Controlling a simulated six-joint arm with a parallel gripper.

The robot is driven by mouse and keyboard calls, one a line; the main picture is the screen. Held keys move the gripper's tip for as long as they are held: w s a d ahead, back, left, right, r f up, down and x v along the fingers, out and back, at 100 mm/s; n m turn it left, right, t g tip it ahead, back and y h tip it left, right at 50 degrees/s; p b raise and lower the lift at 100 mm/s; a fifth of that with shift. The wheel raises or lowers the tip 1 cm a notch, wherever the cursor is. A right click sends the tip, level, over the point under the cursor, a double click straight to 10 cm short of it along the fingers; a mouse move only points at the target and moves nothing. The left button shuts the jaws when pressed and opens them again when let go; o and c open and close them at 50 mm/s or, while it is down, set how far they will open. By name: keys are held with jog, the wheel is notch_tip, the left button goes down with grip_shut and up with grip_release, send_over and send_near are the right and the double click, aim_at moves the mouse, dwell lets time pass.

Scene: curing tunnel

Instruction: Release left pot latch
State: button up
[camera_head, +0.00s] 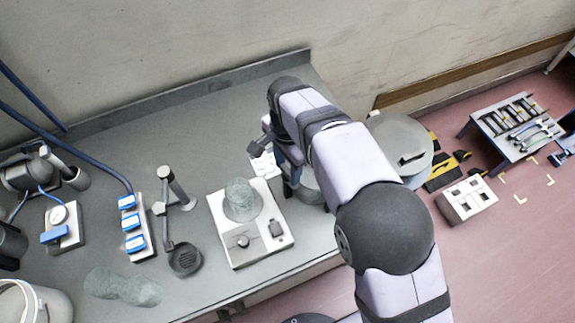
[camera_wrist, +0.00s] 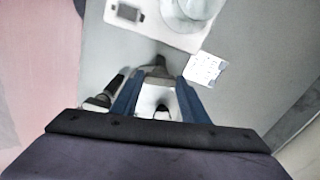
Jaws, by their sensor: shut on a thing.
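My gripper (camera_wrist: 157,102) shows in the wrist view as two blue fingers, closed around a small grey metal part (camera_wrist: 157,74) that I take to be the pot latch. A black-handled piece (camera_wrist: 112,86) lies just left of the fingers. In the head view a grey round body (camera_head: 312,190), likely the pot, shows partly from under my arm. My gripper's blue part (camera_head: 289,153) reaches down behind it. Most of the pot and the latch's catch are hidden by my arm and gripper, so I cannot tell whether the latch is fastened.
A white scale-like unit (camera_head: 262,246) with a cloudy lump (camera_head: 241,200) on it stands left of the pot. A printed white card (camera_head: 264,166) lies close by. A blue-switched strip (camera_head: 133,228) stands further left. A large lidded drum (camera_head: 400,133) is right of my arm.

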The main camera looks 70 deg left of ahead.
aim_at(289, 170)
jog(key=shift+w+a+r+m, duration=0.1)
jog(key=shift+r+m, duration=0.05)
jog(key=shift+m, duration=1.05)
jog(key=o, duration=1.1)
jog(key=shift+c, duration=0.2)
jog(key=shift+r+b, duration=1.35)
jog(key=shift+r, duration=2.25)
jog(key=shift+w, duration=0.1)
